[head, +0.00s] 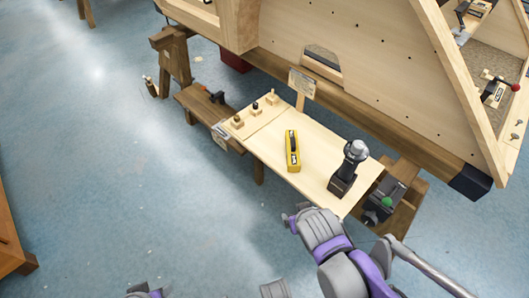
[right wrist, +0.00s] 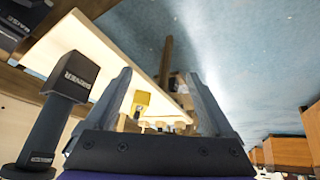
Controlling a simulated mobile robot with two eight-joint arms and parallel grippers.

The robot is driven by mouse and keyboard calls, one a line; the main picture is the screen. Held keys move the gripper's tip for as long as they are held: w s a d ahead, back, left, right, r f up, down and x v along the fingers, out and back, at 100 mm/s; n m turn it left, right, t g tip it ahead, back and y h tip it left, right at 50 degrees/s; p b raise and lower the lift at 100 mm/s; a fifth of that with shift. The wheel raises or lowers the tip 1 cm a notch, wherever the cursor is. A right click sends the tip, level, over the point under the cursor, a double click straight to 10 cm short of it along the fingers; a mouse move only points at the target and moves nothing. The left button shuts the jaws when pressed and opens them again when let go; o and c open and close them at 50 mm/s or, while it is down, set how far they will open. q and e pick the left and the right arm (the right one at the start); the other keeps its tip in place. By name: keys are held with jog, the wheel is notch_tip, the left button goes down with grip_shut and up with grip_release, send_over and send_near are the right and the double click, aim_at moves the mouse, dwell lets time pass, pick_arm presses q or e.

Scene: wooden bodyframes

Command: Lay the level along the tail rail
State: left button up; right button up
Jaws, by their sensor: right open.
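The yellow level (head: 292,150) with a dark centre lies on a pale workboard (head: 262,160). In the right wrist view the yellow level (right wrist: 141,100) shows small, beyond and between the fingers. My right gripper (head: 289,218) is over the floor just off the board's near edge, apart from the level. Its two fingers (right wrist: 160,95) are spread and empty. A long wooden rail (head: 385,125) runs along the bottom of the bodyframe behind the board; I cannot tell whether it is the tail rail. Part of my left arm's end (head: 145,291) shows at the bottom edge; its fingers are hidden.
A black cordless tool (head: 347,172) stands upright on the board's right part, close to my right gripper. A dark tool with a green knob (head: 386,200) sits right of the board.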

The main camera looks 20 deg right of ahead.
aim_at(293, 150)
jog(key=w+d+m+t+h, duration=0.1)
jog(key=w+d+t, duration=0.1)
jog(key=w, duration=0.2)
jog(key=w+d+r+t+h+p, duration=0.1)
jog(key=w+d+t, duration=0.1)
jog(key=w, duration=0.3)
jog(key=w+d+m+t+h, duration=0.1)
jog(key=w+d+t, duration=0.1)
jog(key=w, duration=0.3)
jog(key=shift+d+r+m+p, duration=0.2)
jog(key=shift+d+m+p, duration=0.1)
jog(key=shift+d+p, duration=0.1)
jog(key=shift+w, duration=0.15)
jog(key=b+x, duration=0.1)
jog(key=x, duration=0.4)
jog(key=shift+w+f, duration=0.15)
jog(key=shift+w, duration=0.25)
jog(key=x, duration=0.1)
jog(key=b+x, duration=0.1)
jog(key=x, duration=0.3)
jog(key=shift+w+a+b, duration=0.25)
jog(key=shift+b, duration=0.15)
jog(key=shift+t, duration=0.3)
grip_shut()
